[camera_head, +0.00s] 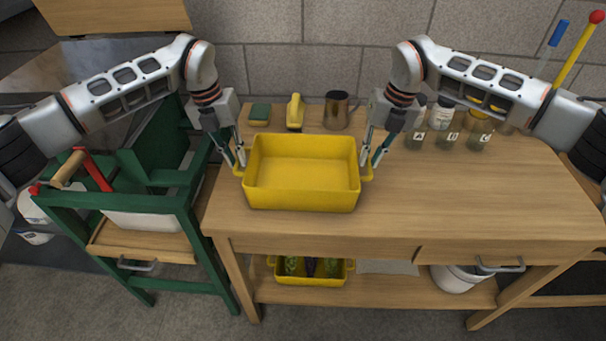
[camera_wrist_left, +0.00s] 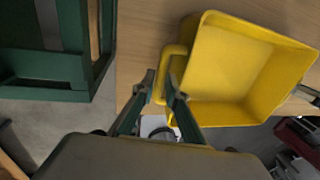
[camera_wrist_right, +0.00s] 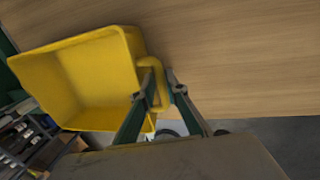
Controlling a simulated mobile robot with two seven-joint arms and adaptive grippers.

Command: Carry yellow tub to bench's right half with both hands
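The yellow tub (camera_head: 302,198) is upright and empty over the left half of the wooden bench (camera_head: 470,205). I cannot tell whether its base touches the top. My left gripper (camera_head: 236,163) is at the tub's left handle, one finger on each side of it; the left wrist view shows the fingers (camera_wrist_left: 161,80) close on the handle. My right gripper (camera_head: 371,165) is at the right handle in the same way; the right wrist view shows its fingers (camera_wrist_right: 161,78) on both sides of the handle. Both grippers look shut on the handles.
Behind the tub are a green sponge (camera_head: 260,112), a yellow object (camera_head: 295,112) and a metal mug (camera_head: 337,110). Several labelled jars (camera_head: 447,137) stand at the back right. The bench's right front is clear. A green stand (camera_head: 120,200) is left of the bench.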

